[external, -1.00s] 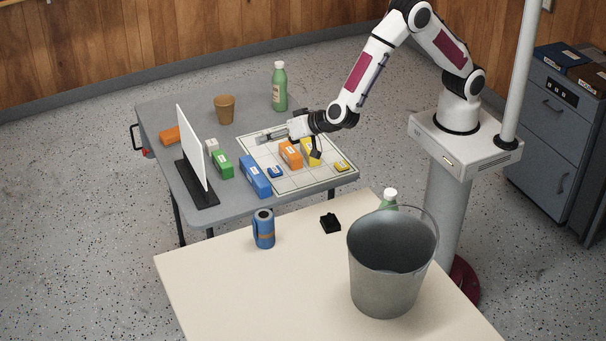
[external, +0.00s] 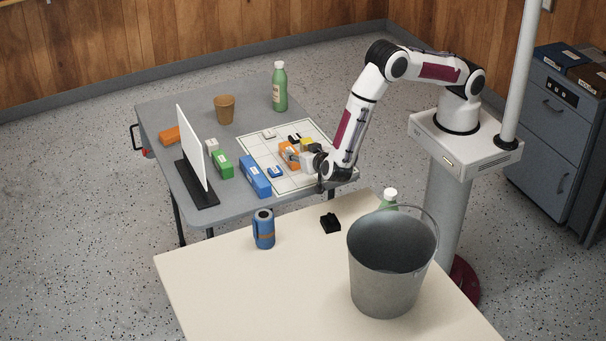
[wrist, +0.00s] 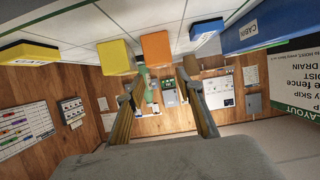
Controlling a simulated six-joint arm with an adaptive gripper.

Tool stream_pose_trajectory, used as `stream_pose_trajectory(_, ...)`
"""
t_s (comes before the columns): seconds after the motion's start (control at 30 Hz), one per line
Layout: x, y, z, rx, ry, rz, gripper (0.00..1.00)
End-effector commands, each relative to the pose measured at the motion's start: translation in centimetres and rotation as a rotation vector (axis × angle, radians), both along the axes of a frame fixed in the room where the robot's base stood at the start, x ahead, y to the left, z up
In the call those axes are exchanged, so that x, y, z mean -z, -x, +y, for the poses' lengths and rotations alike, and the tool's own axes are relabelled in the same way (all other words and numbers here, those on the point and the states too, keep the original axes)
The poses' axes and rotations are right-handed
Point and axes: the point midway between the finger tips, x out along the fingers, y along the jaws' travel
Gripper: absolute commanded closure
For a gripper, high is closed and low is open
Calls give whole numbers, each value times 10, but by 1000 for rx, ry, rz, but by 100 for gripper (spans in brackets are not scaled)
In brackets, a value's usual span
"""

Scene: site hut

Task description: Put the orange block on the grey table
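The orange block (external: 286,153) stands on a white gridded sheet (external: 258,150) that lies on the grey table (external: 190,108). My gripper (external: 295,158) is low over the sheet, at the near right side of this block, and partly covers it. In the wrist view the orange block (wrist: 157,48) is ahead of my gripper (wrist: 156,92), whose two fingers are apart with nothing held between them. I cannot tell whether a finger touches the block. Another orange block (external: 170,135) lies on bare grey table, partly behind the white upright panel (external: 192,145).
A yellow block (wrist: 115,52) stands close beside the orange one. Small blue (external: 275,172) and white (external: 269,134) pieces lie on the sheet. Green (external: 222,165) and larger blue (external: 255,176) blocks stand left of it. A brown cup (external: 225,109) and green bottle (external: 279,87) stand behind.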

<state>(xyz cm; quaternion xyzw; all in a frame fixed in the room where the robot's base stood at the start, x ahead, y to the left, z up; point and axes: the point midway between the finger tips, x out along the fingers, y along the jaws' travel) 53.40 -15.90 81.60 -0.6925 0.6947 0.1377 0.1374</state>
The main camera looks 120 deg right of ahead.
Motion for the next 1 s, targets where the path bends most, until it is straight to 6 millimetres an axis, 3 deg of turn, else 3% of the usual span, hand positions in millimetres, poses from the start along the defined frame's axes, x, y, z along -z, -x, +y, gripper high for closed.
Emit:
stream_pose_trajectory(0.27,0,0,-2,-1,-1,0,64)
stream_pose_trajectory(0.63,10,-1,-23,-1,-1,-1,64)
stream_pose_trajectory(1.0,10,-1,-25,-1,-1,-2,64)
